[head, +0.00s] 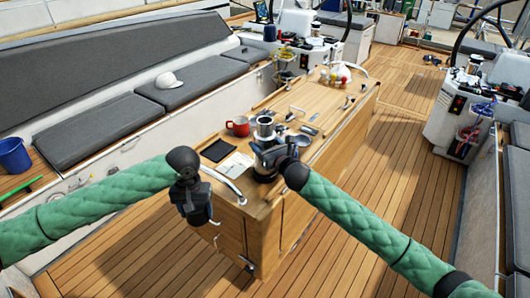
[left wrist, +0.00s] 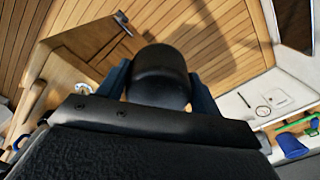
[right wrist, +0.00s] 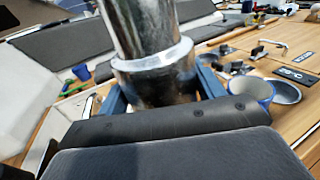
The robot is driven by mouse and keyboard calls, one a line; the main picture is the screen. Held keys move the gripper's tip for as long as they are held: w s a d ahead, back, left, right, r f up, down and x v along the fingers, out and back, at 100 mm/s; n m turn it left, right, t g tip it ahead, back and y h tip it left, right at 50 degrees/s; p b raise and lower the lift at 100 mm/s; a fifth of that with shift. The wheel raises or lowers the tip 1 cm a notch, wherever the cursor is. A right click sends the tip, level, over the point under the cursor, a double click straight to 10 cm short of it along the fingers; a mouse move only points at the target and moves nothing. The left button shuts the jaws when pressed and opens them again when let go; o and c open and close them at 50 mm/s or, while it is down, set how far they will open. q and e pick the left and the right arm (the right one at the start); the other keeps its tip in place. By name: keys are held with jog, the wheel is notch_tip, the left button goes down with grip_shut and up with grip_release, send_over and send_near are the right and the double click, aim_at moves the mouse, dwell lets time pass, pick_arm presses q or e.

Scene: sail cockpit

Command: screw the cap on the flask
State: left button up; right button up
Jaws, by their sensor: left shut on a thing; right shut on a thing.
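My right gripper (head: 266,155) is shut on the shiny metal flask (head: 265,128) at the near end of the wooden cockpit table. The flask stands upright there, and its metal body fills the space between the fingers in the right wrist view (right wrist: 150,50). My left gripper (head: 200,208) is off the table's near left corner, lower than the flask and apart from it. In the left wrist view it is shut on a black rounded cap (left wrist: 160,75), with a blue finger on each side. The cap cannot be made out in the head view.
On the table (head: 300,100) are a red mug (head: 238,126), a dark flat pad (head: 218,150), a white paper (head: 234,166) and several small tools. A metal rail (head: 224,182) curves at the table's near left edge. Open deck lies right of the table.

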pick_arm(q)
jog(key=shift+r, duration=0.1)
pick_arm(e)
jog(key=shift+f, duration=0.1)
